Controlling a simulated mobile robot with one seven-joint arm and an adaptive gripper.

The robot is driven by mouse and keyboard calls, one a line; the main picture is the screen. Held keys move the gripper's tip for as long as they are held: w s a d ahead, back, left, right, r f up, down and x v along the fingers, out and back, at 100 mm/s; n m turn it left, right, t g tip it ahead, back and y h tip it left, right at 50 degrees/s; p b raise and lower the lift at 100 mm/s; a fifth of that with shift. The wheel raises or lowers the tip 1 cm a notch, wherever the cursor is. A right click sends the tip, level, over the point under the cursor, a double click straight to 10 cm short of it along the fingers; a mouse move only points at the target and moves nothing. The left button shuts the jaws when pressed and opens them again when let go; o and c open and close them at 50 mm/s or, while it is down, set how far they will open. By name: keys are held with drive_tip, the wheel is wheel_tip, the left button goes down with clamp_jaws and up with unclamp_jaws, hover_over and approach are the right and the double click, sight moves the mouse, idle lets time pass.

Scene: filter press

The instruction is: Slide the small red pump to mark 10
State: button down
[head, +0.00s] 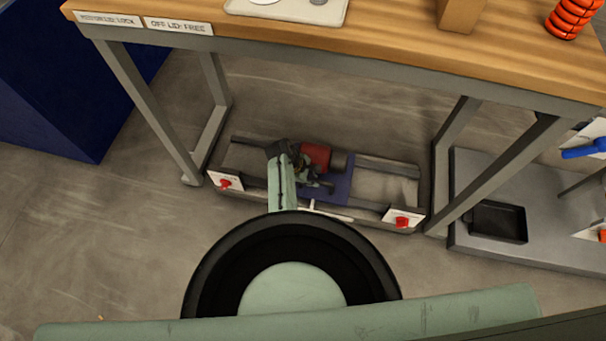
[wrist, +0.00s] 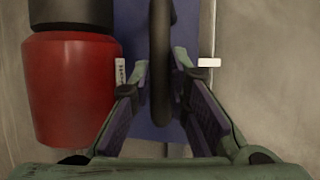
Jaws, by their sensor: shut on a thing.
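The small red pump (head: 317,157) sits on a blue carriage plate (head: 341,181) on rails under the workbench. In the wrist view the red pump body (wrist: 68,90) fills the left side, with a dark section at its top. My gripper (head: 313,183) is beside the pump, over the blue plate. In the wrist view my gripper (wrist: 160,75) has its fingers on either side of a dark upright bar-like handle (wrist: 161,50) and is shut on it. The contact points are partly hidden. No readable mark numbers show.
White plates with red knobs stand at the left (head: 225,182) and right (head: 402,220) of the rail frame. The rail (head: 388,165) right of the carriage is clear. Bench legs (head: 465,165) flank it. A grey platform with a black tray (head: 497,222) lies at right.

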drive_tip(key=c, duration=1.5)
unclamp_jaws()
drive_tip(key=shift+a, duration=0.1)
drive_tip(key=shift+c, duration=0.2)
drive_tip(key=v, duration=1.2)
